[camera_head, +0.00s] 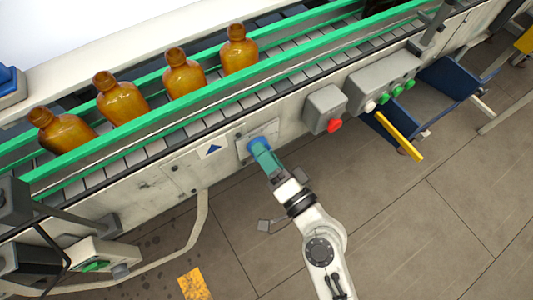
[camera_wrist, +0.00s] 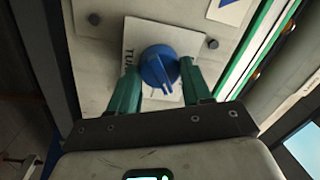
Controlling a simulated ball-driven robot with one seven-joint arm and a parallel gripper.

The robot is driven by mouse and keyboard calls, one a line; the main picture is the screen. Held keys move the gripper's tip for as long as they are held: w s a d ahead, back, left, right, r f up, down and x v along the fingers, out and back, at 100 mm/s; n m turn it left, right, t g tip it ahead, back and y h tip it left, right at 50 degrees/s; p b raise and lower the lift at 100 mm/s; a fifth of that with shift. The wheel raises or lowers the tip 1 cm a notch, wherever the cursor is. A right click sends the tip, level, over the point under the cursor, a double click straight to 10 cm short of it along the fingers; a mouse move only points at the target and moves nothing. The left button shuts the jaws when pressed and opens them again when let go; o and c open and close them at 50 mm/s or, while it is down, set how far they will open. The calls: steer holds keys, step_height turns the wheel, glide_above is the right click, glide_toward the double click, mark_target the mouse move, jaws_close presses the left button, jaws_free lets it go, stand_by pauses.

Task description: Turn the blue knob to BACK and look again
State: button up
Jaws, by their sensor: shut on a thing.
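The blue knob (camera_wrist: 157,64) sits on a pale square plate (camera_wrist: 138,44) on the side of the conveyor. A raised ridge crosses its face, and dark letters, partly hidden, show at its left; I cannot read the full word or see BACK. My gripper (camera_wrist: 160,70) has one green finger on each side of the knob and is shut on it. In the head view my gripper (camera_head: 264,154) reaches up to the panel, and the knob (camera_head: 256,144) is mostly hidden behind the fingers. Amber bottles (camera_head: 122,102) stand in a row on the conveyor; the leftmost leans.
A grey box with a red button (camera_head: 334,125) is right of the knob. Further right are a control box with green buttons (camera_head: 398,91), a yellow bar (camera_head: 399,137) and a blue bin (camera_head: 447,80). A white rail (camera_head: 197,225) curves at lower left.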

steer(key=m, duration=0.3)
steer(key=m+p, duration=0.1)
steer(key=m, duration=0.3)
steer(key=shift+t+h, duration=0.4)
steer(key=shift+f+m, duration=0.1)
steer(key=shift+m, duration=0.2)
steer(key=o, duration=1.1)
steer(key=shift+c, duration=0.2)
steer(key=r+b+v, duration=0.1)
steer(key=b+v, duration=0.4)
steer(key=v, duration=0.5)
steer(key=shift+s+d+f, duration=0.25)
steer(key=shift+s+f, duration=0.1)
steer(key=shift+f, duration=0.15)
